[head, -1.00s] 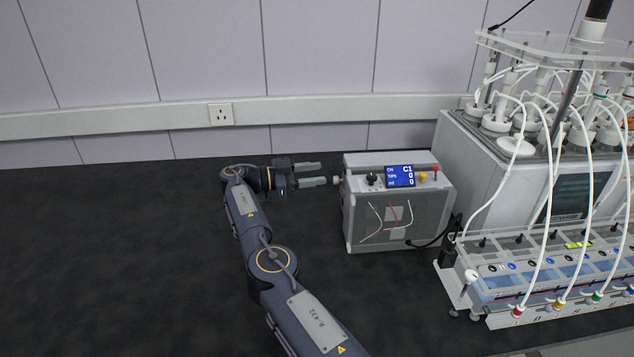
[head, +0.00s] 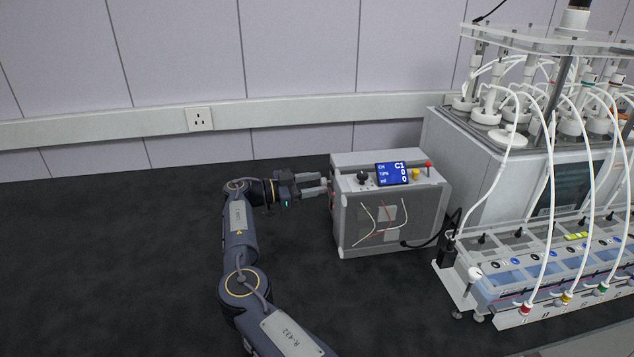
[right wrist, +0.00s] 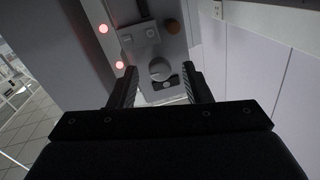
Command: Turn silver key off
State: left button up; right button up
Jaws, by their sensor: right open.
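The silver key (right wrist: 160,70) is a round grey knob on the left side panel of a grey control box (head: 388,238). In the right wrist view it sits between my two fingertips, with a finger on each side. My right gripper (head: 325,184) is open, its fingers pointing right at that panel, its tips close to it. Whether the fingers touch the key I cannot tell. In the head view the fingertips mostly cover the key. My left gripper is not in view.
The box top holds a blue display (head: 392,174), a black knob, a yellow knob and a red-tipped switch. The right wrist view shows two lit red lights (right wrist: 103,29) near the key. A reactor unit (head: 500,185) with white tubes stands right. The dark bench (head: 110,260) is clear at left.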

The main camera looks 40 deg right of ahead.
jog(key=shift+s+d, duration=0.2)
jog(key=shift+d, duration=0.3)
jog(key=shift+c, duration=0.3)
grip_shut()
jog(key=shift+r+n+y+b, duration=0.1)
jog(key=shift+n+y+b, duration=0.1)
jog(key=shift+n, duration=1.4)
jog(key=shift+r+n+y+b, duration=0.1)
jog(key=shift+n+y+b, duration=0.1)
jog(key=shift+n, duration=1.4)
jog(key=shift+o, duration=0.3)
grip_release()
jog(key=shift+f, duration=0.1)
